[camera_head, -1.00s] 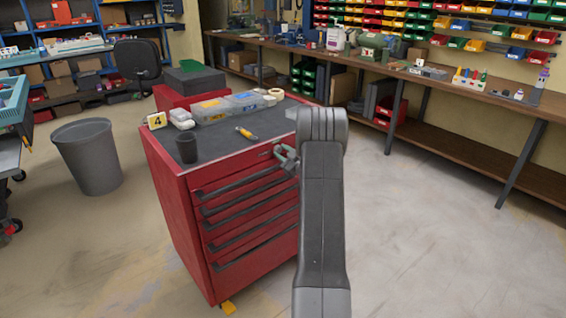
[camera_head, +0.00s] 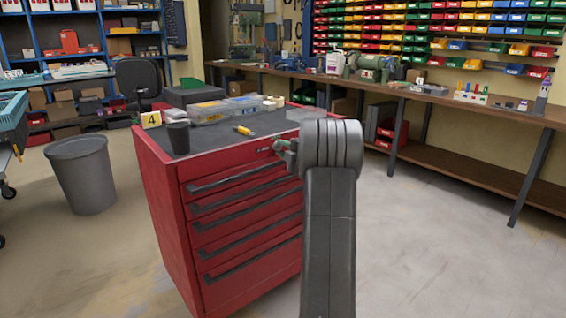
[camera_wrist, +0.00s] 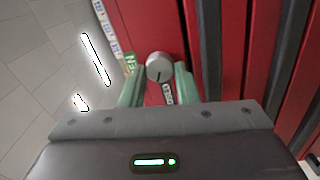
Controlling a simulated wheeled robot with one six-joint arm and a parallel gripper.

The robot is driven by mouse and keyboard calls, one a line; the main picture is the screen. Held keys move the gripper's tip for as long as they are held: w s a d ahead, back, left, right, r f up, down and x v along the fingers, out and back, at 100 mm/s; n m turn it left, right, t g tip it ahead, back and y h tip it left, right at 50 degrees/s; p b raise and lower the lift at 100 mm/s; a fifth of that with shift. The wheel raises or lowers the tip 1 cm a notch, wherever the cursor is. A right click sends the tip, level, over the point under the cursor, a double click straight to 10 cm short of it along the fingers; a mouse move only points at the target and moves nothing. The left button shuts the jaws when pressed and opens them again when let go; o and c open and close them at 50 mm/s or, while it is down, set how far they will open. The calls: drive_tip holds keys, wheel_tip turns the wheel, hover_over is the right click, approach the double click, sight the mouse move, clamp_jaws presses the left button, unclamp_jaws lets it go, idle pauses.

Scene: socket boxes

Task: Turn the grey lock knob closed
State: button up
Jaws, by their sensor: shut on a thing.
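The grey lock knob (camera_wrist: 159,67) is a round grey cap with a dark line on its face, in the wrist view. It sits on the red front of the tool cabinet (camera_head: 165,215). My gripper (camera_wrist: 158,82) has its two green fingers on either side of the knob and is shut on it. In the head view my gripper (camera_head: 284,152) meets the upper right of the cabinet front, and my arm hides the cabinet's right edge. The knob itself cannot be made out there.
A dark cup (camera_head: 178,138), a yellow screwdriver (camera_head: 244,130), a number 4 sign (camera_head: 151,119) and clear cases are on the cabinet top. A grey bin (camera_head: 82,175) stands left. A long workbench (camera_head: 440,97) runs along the right. The floor right of my arm is clear.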

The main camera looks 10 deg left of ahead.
drive_tip(key=shift+f+n+b, duration=0.2)
drive_tip(key=shift+n+b, duration=2.1)
drive_tip(key=shift+b, duration=0.1)
drive_tip(key=o, duration=1)
drive_tip(key=shift+r, duration=0.1)
drive_tip(key=shift+p, duration=0.3)
